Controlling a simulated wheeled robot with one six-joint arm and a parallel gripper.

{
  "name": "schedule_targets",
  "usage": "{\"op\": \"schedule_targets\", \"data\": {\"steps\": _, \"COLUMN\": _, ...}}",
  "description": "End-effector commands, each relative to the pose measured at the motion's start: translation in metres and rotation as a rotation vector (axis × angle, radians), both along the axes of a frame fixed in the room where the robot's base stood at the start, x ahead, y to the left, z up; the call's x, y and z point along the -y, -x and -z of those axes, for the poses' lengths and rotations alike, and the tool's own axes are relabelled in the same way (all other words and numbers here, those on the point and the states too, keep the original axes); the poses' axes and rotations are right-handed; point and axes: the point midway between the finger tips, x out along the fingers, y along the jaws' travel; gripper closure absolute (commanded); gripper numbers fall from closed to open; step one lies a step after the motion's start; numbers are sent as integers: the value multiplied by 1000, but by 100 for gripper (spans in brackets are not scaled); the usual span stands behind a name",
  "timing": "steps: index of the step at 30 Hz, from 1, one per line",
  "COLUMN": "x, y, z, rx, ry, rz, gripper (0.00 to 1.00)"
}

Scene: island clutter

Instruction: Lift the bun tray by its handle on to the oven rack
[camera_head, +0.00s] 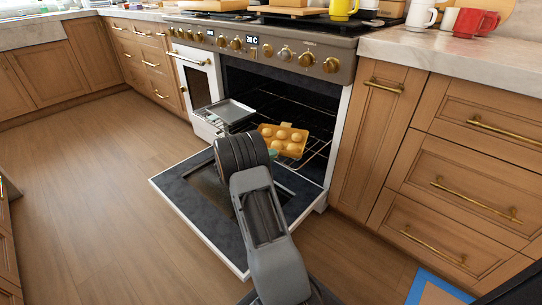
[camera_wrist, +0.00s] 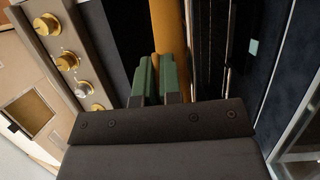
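The orange-brown bun tray (camera_head: 264,131), with several pale buns on it, is at the oven mouth in the head view. It is over or on the wire oven rack (camera_head: 318,156); I cannot tell whether they touch. My gripper (camera_head: 272,153) is at the tray's near edge, partly hidden by my wrist. In the wrist view my green fingertips (camera_wrist: 160,76) are close together on an orange strip of the tray (camera_wrist: 168,25), which appears to be its handle. The grip is partly hidden.
The oven door (camera_head: 190,200) is folded down below my arm. A grey tray (camera_head: 232,112) is left of the bun tray. Brass knobs (camera_head: 283,53) line the front panel above. Cabinets (camera_head: 375,135) stand to the right. The floor at left is clear.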

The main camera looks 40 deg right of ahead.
Motion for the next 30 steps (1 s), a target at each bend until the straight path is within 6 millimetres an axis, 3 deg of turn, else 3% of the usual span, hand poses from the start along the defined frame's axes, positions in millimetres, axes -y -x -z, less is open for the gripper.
{"op": "schedule_targets", "data": {"steps": 9, "x": 0, "y": 0, "z": 1, "rx": -1, "ry": -2, "rz": 0, "gripper": 65}}
{"op": "schedule_targets", "data": {"steps": 19, "x": -6, "y": -1, "z": 1, "rx": -4, "ry": -5, "rz": -1, "gripper": 65}}
{"op": "schedule_targets", "data": {"steps": 30, "x": -73, "y": -19, "z": -2, "rx": -2, "ry": -3, "rz": -5, "gripper": 65}}
